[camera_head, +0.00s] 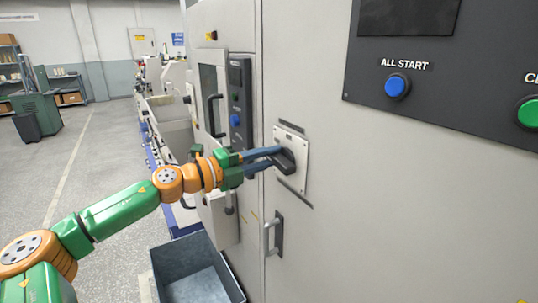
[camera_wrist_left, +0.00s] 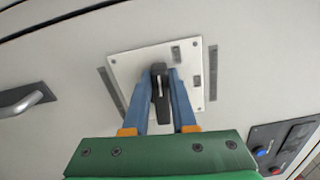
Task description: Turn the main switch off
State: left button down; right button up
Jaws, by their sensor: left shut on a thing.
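The main switch (camera_head: 287,160) is a black rotary handle on a pale square plate (camera_head: 291,174) fixed to the grey cabinet front. In the left wrist view the black handle (camera_wrist_left: 159,88) stands between the two blue fingers, over the plate (camera_wrist_left: 127,67). My left gripper (camera_head: 280,157) has reached the plate, and its fingers are shut on the handle from both sides. The fingers partly hide the handle in the head view. My right gripper is not in view.
A panel at the upper right carries a blue ALL START button (camera_head: 396,86) and a green button (camera_head: 530,113). A door handle (camera_head: 274,234) is below the switch. A dark open bin (camera_head: 190,250) stands on the floor. Open floor lies to the left.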

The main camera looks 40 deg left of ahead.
pick_arm(q)
jog(key=shift+f+n, duration=0.1)
jog(key=shift+n, duration=0.5)
jog(key=c, duration=0.7)
grip_release()
jog(key=shift+w, duration=0.1)
jog(key=shift+f, duration=0.1)
jog(key=b+v, duration=0.7)
jog(key=b, duration=0.4)
jog(key=shift+b, duration=0.3)
jog(key=shift+a, duration=0.1)
